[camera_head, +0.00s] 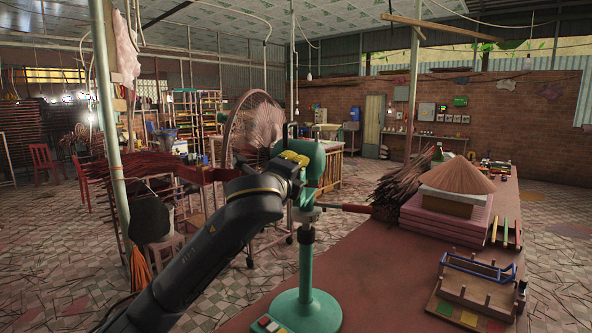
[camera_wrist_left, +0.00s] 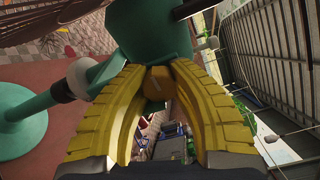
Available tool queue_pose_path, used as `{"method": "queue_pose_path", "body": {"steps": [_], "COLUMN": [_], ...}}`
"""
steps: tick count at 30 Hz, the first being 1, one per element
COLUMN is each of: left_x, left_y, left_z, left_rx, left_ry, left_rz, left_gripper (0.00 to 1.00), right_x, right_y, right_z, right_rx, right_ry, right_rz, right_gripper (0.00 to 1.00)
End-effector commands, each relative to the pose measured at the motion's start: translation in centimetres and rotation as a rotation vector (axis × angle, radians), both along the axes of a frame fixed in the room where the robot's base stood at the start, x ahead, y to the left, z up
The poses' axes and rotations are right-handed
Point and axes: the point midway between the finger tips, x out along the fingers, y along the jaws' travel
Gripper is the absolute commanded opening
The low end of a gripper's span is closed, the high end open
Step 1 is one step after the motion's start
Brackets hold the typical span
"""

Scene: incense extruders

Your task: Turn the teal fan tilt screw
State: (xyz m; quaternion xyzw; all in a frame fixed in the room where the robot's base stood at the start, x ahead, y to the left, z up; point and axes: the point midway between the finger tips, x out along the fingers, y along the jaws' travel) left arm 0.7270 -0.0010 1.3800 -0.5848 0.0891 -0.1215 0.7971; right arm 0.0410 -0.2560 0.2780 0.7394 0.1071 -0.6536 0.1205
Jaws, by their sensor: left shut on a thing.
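The teal fan stands on the near left end of the table; its round wire cage (camera_head: 252,130) faces away to the left. Its teal motor housing (camera_head: 314,158) sits on a teal pole (camera_head: 307,250) with a round base. My left gripper (camera_head: 292,160) is at the near left side of the housing. In the left wrist view its yellow fingers (camera_wrist_left: 155,75) close around a small ochre-brown knob, apparently the tilt screw (camera_wrist_left: 156,84), below the teal housing (camera_wrist_left: 150,35). The fingers partly hide the knob. In the head view the arm and gripper cover it. My right gripper is not in view.
The reddish table (camera_head: 380,270) is clear right of the fan base. Beyond lie bundled incense sticks (camera_head: 402,190), a conical hat (camera_head: 457,176) on pink stacks, and a wooden rack (camera_head: 475,290) at front right. A vertical post (camera_head: 110,130) stands left of my arm.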

Motion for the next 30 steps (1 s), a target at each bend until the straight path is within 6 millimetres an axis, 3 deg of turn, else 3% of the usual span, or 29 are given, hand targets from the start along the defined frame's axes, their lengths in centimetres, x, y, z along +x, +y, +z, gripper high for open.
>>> {"method": "queue_pose_path", "body": {"steps": [1,2,10,20,30], "left_x": [0.0,0.0,0.0,-0.3,-5.0], "left_y": [0.0,0.0,0.0,0.1,1.5], "left_z": [0.0,0.0,0.0,0.0,0.0], "left_rx": [0.000,0.001,0.001,0.001,0.000], "left_ry": [0.000,0.000,0.000,0.000,-0.002], "left_rz": [0.000,0.000,0.000,0.000,-0.003], "left_gripper": [0.00,0.24,0.55,0.55,0.55], "right_x": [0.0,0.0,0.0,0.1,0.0], "right_y": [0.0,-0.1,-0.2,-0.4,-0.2], "right_z": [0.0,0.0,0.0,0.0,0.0], "right_rx": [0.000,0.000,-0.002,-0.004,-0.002], "right_ry": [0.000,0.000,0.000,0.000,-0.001], "right_rz": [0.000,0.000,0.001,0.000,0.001], "right_gripper": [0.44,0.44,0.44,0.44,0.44]}}
